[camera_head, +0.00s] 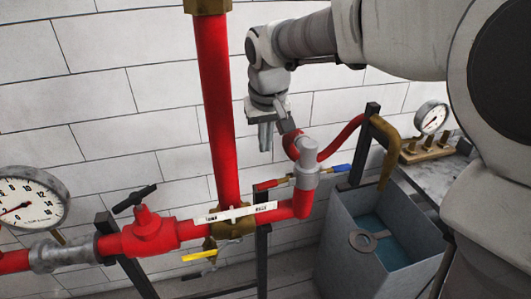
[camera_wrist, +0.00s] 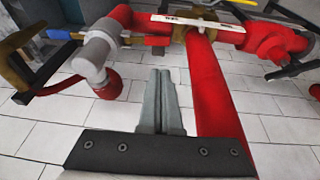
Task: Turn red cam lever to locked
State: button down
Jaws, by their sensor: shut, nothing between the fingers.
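The red cam lever (camera_head: 267,184) sticks out to the left of the grey coupling (camera_head: 305,178), and a blue lever (camera_head: 341,168) sticks out to its right. In the wrist view the red lever (camera_wrist: 158,41) is at the upper middle, and the coupling (camera_wrist: 98,50) and blue lever (camera_wrist: 60,35) are to its left. My gripper (camera_head: 265,147) is above the red lever, apart from it, and points down. Its fingers (camera_wrist: 160,75) are together with nothing between them.
A thick red upright pipe (camera_head: 217,110) stands left of my gripper. A white label strip (camera_head: 235,214) crosses the horizontal pipe. A yellow handle (camera_head: 199,256) is below. A grey water tank (camera_head: 345,265) and pressure gauge (camera_head: 432,118) are at right. The tiled wall is behind.

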jog(key=p, duration=0.1)
send_near(265, 184)
jog(key=x, duration=0.5)
jog(key=shift+w, duration=0.25)
jog(key=shift+f, duration=0.75)
jog(key=shift+f+b, duration=0.15)
jog(key=shift+b, duration=0.15)
